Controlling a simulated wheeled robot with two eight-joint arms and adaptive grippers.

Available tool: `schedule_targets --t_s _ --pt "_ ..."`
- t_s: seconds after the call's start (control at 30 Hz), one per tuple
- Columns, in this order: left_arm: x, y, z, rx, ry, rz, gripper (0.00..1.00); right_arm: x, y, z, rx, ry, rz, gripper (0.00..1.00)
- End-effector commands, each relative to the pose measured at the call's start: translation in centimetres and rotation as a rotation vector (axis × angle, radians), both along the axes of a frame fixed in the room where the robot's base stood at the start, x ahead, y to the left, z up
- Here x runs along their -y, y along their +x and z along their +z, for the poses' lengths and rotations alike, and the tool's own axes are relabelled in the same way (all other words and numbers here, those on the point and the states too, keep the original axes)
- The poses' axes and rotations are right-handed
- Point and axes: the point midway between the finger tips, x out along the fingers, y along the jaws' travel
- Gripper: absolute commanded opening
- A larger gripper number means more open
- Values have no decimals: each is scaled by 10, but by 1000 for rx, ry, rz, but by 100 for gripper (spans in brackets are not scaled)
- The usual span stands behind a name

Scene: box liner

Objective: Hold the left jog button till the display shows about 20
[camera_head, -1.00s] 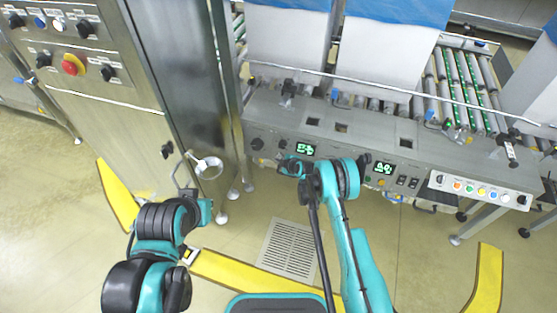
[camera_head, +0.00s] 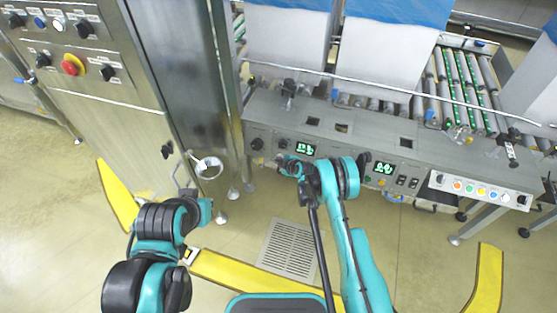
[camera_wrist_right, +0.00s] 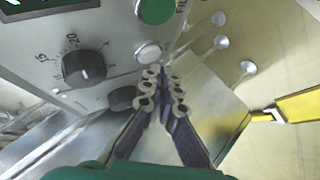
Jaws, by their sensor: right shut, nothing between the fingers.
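The machine's grey front panel carries a left lit display (camera_head: 305,149) and a right lit display (camera_head: 383,168); their digits are too small to read surely. My right gripper (camera_head: 282,163) is at the panel's left part, below and left of the left display. In the right wrist view its fingertips (camera_wrist_right: 162,82) are shut with nothing between them. They are just below a small round button (camera_wrist_right: 148,52), with a larger green button (camera_wrist_right: 155,10) above it. I cannot tell whether they touch it. My left gripper (camera_head: 190,196) is low at the left, its fingers unclear.
A black dial (camera_wrist_right: 83,68) with numbers and another black knob (camera_wrist_right: 122,97) sit close left of the right fingertips. A steel cabinet (camera_head: 105,130) with a red emergency stop (camera_head: 73,65) stands at the left. Open floor lies below the panel.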

Motion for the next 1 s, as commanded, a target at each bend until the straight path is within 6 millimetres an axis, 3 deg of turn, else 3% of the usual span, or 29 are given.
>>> schedule_targets --t_s 0.37,0.8,1.0 --pt "0 0 0 0 0 0 0 -1 -4 1 0 0 0 0" --pt "0 0 2 0 0 0 0 -14 -40 15 0 -1 1 0" --pt "0 0 2 0 0 0 0 -16 -47 17 1 1 -1 0"
